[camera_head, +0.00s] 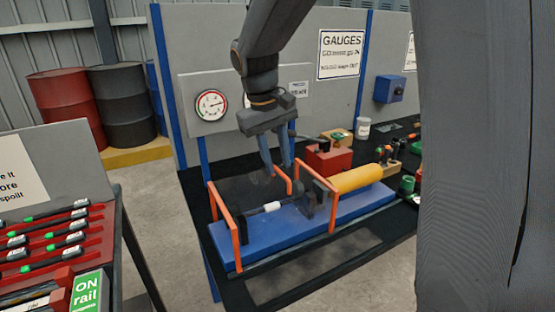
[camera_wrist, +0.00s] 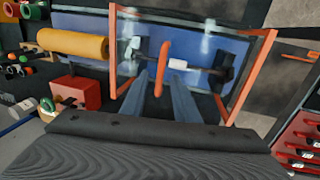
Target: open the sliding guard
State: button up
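The sliding guard (camera_head: 250,190) is a clear panel in an orange frame, standing over a blue base (camera_head: 350,207). In the wrist view the guard (camera_wrist: 205,50) fills the upper middle, with an upright orange handle (camera_wrist: 162,55) on it. My gripper (camera_head: 279,168) points down at the guard from above. Its two blue-grey fingers are apart, and in the wrist view the handle shows between the fingertips (camera_wrist: 160,78). I cannot tell whether they touch it. Behind the clear panel is a dark shaft with a white middle (camera_head: 272,207).
A yellow cylinder (camera_head: 355,178) lies right of the guard, and a red box (camera_head: 328,158) stands behind it. A gauge panel (camera_head: 212,105) rises at the back. A rack of red trays (camera_head: 50,245) stands at the left, across a floor gap.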

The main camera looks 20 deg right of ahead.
jog(key=shift+d+f, duration=0.1)
jog(key=shift+f, duration=0.3)
grip_shut()
